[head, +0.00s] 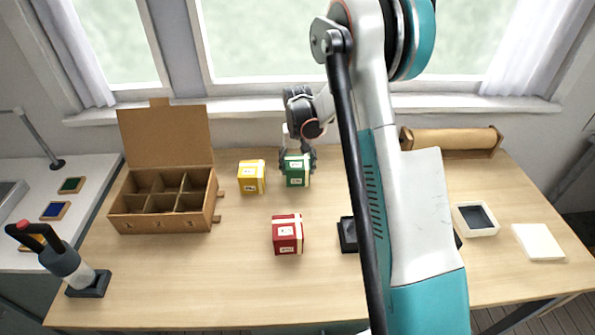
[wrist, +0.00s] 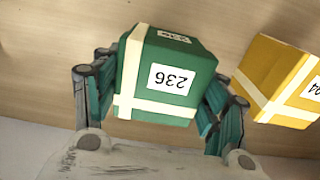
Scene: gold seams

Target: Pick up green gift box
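The green gift box (head: 297,171) with pale ribbon bands stands at the back middle of the wooden table, just right of the yellow box.
A yellow box (head: 251,177) is close beside the green one. A red box (head: 287,234) stands nearer the front. A compartmented cardboard box (head: 160,222) with a raised lid is at left. A black tray (head: 348,235) and a white tray (head: 475,219) are at right.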

